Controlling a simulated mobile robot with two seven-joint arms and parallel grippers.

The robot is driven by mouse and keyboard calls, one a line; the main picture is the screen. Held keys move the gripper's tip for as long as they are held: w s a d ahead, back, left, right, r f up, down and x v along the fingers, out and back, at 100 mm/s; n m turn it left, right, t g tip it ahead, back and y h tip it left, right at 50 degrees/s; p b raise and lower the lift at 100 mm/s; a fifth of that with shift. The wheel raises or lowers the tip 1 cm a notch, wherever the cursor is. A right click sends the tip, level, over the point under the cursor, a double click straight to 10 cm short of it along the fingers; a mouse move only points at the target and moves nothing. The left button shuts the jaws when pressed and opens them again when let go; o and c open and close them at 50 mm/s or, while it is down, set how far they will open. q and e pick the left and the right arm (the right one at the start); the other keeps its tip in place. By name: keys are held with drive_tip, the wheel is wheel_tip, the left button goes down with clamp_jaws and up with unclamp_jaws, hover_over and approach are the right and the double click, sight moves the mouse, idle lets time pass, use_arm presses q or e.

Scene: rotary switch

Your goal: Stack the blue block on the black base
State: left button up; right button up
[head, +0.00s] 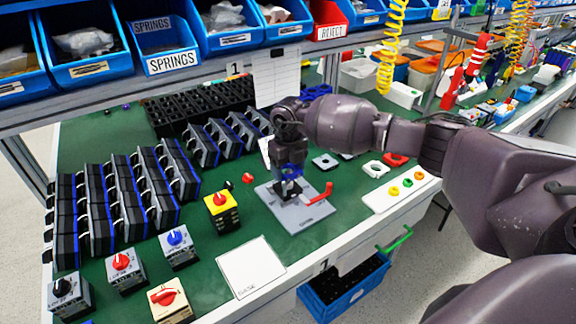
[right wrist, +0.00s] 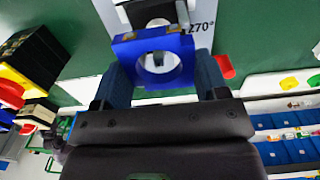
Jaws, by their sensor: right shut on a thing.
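The blue block (right wrist: 158,60), square with a round hole through it, is gripped between the two fingers of my right gripper (right wrist: 163,74) in the right wrist view. The black base (right wrist: 150,12) shows just beyond the block, partly hidden by it. In the head view my right gripper (head: 289,176) points down over the grey plate (head: 310,214), where the base (head: 288,190) sits. The block is close to the base; I cannot tell whether they touch. My left gripper is not in view.
A red handle (head: 320,194) sits on the plate's right side. A yellow-black switch (head: 221,209) stands to the left, with several grey switches nearer the front. A white BASE card (head: 251,266) lies in front. A white tray (head: 400,190) is at right.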

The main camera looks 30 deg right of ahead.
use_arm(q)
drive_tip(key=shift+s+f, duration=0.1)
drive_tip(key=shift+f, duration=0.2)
use_arm(e)
drive_tip(key=shift+f, duration=0.7)
drive_tip(key=o, duration=1)
wheel_tip(320, 180, up, 4)
drive_tip(key=shift+w+r, duration=0.1)
drive_tip(key=shift+r, duration=0.05)
wheel_tip(320, 180, up, 5)
drive_tip(key=shift+r+p, duration=0.2)
drive_tip(key=shift+p, duration=0.2)
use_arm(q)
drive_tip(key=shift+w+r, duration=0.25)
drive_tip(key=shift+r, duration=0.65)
use_arm(e)
drive_tip(key=shift+r, duration=0.6)
